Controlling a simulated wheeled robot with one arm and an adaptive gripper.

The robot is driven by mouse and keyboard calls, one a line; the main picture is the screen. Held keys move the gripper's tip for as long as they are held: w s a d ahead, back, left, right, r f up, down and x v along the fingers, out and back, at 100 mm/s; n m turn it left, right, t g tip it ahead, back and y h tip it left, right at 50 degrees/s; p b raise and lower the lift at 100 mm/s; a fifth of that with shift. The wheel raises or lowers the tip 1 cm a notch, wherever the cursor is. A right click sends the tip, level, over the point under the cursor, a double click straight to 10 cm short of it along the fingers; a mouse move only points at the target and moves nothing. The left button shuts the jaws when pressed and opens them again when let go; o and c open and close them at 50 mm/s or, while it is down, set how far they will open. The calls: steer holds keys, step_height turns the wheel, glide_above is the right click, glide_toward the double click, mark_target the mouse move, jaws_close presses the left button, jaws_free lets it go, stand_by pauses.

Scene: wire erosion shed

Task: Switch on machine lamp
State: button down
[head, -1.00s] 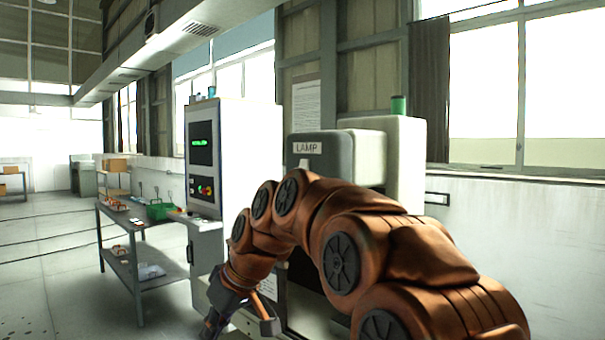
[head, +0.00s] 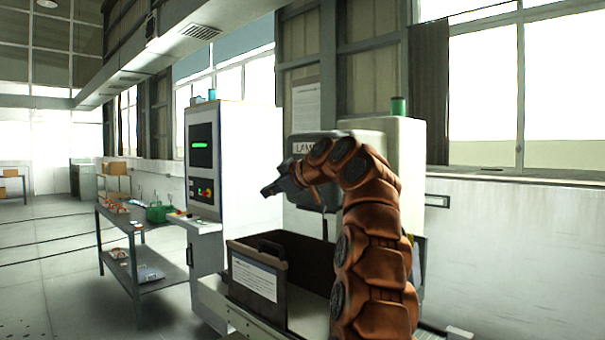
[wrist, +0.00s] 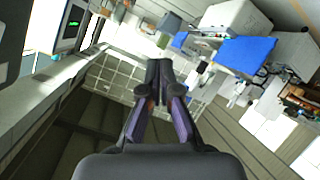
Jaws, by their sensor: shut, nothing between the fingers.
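The machine's grey head (head: 300,213) carries a white label (head: 303,148) of which only "LAM" shows; my arm covers the rest. The pale switch area just below the label is hidden behind my wrist and arm. My gripper (head: 268,191) is left of the machine head, at about the height just below the label, pointing left. In the wrist view its two fingers (wrist: 158,72) are together with nothing between them. No lamp light can be made out.
Below is the machine's dark open tank (head: 312,252) with a papered front panel (head: 254,277). A white control cabinet (head: 235,160) with a screen stands to the left. A grey bench (head: 147,285) with small items stands further left; open floor lies beyond.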

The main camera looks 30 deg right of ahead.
steer(key=s+d+r+n+t+h, duration=0.2)
steer(key=d+n, duration=0.1)
steer(key=d, duration=0.2)
steer(key=s+d+r+n+t+h, duration=0.2)
steer(key=d+r+n, duration=0.1)
steer(key=d+n, duration=0.1)
steer(key=shift+d+b, duration=0.45)
steer(key=shift+d, duration=0.2)
steer(key=w+d+p, duration=0.4)
steer(key=w+p, duration=0.1)
steer(key=w, duration=0.5)
steer(key=shift+w+f+p, duration=0.4)
steer(key=shift+f, duration=0.05)
steer(key=shift+d, duration=0.1)
